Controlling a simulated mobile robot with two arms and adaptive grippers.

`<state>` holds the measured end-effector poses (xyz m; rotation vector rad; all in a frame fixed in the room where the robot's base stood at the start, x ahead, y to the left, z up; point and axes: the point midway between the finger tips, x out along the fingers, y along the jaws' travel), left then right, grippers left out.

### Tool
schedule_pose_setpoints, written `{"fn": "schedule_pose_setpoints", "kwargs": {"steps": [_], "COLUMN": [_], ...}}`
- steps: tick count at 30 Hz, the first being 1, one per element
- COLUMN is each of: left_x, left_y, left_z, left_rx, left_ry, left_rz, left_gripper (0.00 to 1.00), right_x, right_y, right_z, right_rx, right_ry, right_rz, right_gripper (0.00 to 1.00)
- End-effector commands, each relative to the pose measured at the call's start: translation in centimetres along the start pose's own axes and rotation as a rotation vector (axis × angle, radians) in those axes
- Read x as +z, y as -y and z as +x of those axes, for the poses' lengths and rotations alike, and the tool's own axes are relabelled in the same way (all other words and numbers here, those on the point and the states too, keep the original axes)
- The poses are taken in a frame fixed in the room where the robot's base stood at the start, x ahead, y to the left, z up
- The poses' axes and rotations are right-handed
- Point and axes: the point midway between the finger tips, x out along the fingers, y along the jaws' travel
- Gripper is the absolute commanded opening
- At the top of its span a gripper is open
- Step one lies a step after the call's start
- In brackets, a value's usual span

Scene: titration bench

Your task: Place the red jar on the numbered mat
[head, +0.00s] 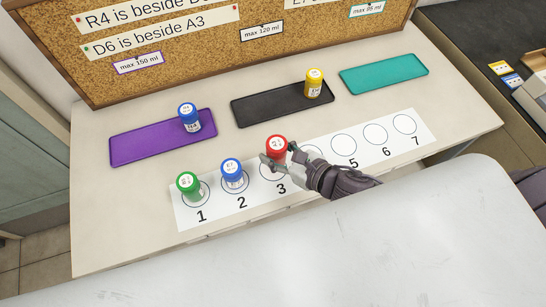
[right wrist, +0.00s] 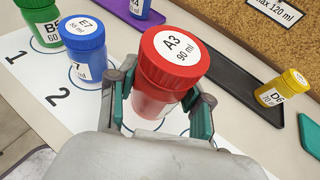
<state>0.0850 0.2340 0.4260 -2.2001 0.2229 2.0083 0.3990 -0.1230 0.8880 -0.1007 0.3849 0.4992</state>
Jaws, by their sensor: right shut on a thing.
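The red jar (head: 277,147), labelled A3, 90 ml, is held upright by my right gripper (head: 284,162). In the right wrist view the red jar (right wrist: 165,75) sits between the two fingers of my right gripper (right wrist: 160,110), which is shut on it. The jar is over or at circle 3 of the white numbered mat (head: 325,137); I cannot tell whether its base touches the mat. A green jar (head: 188,185) stands at circle 1 and a blue jar (head: 232,172), labelled E7, at circle 2. My left gripper is not seen.
Behind the mat lie a purple tray (head: 140,149) with a blue jar (head: 189,117), a black tray (head: 265,111) with a yellow jar (head: 314,84) labelled D6, and an empty teal tray (head: 385,74). A corkboard (head: 190,45) with notes stands at the back.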

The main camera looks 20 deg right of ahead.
Motion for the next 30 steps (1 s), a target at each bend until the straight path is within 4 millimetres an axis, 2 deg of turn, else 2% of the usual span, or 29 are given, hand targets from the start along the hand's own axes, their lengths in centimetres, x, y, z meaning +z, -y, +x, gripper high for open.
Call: {"fn": "schedule_pose_setpoints", "kwargs": {"steps": [5,9,13,25,26,30], "left_x": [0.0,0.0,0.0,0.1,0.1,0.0], "left_y": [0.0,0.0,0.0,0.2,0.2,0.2], "left_z": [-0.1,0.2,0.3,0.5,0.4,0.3], "left_rx": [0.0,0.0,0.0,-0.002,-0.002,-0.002], "left_ry": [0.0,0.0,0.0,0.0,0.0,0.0], "left_rz": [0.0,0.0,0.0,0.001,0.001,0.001], "left_gripper": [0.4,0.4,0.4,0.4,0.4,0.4], "right_x": [-0.5,-2.5,-3.8,-4.3,-4.2,-4.2], "right_y": [-0.5,-0.5,-0.5,-0.5,-0.5,-0.5], "right_z": [1.1,1.9,2.5,2.6,2.6,2.6], "right_rx": [0.001,0.0,0.001,0.001,0.001,0.001], "right_ry": [0.0,-0.004,-0.001,0.0,-0.001,-0.001], "right_rz": [0.001,0.004,0.002,0.0,0.0,0.0], "right_gripper": [0.12,0.12,0.12,0.12,0.55,0.75]}}
